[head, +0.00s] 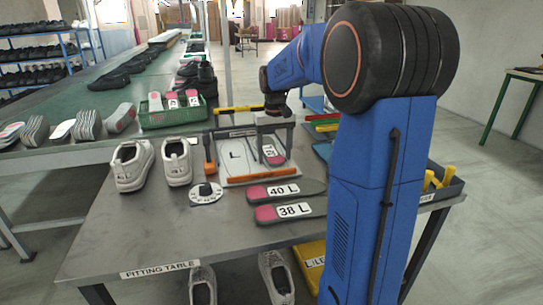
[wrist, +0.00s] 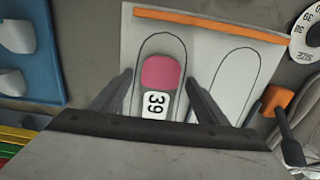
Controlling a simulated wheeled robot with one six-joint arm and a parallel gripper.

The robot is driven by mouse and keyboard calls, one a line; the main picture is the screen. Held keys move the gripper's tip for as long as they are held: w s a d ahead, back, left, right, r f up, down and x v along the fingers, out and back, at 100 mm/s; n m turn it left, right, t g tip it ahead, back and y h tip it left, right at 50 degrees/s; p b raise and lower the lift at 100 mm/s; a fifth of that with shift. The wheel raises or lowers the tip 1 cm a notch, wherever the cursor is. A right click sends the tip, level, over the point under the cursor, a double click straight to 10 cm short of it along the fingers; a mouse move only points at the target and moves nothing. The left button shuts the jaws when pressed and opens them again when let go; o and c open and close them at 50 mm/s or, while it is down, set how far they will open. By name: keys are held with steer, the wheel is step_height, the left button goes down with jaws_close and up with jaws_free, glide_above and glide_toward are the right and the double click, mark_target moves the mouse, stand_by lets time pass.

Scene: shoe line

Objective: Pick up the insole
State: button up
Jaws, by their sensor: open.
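An insole marked 39 (wrist: 160,76), with a pink heel and a white label, lies inside one foot outline on the white board (wrist: 200,38). In the head view the same insole (head: 272,152) shows partly behind my gripper (head: 274,150). My gripper (wrist: 160,82) is open and empty, above the board. Its two fingers stand on either side of the insole, apart from it. The insole's far end is hidden by the gripper body in the wrist view. Two more insoles, marked 40 L (head: 284,190) and 38 L (head: 291,210), lie on the fitting table in front of the board.
The board's other outline, marked L (head: 236,155), is empty. A pair of white shoes (head: 133,165) and a round dial card (head: 206,193) are to the left. A green crate (head: 172,116) holds more insoles behind.

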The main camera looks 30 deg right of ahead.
steer(key=c, duration=1.1)
steer(key=shift+r, duration=0.1)
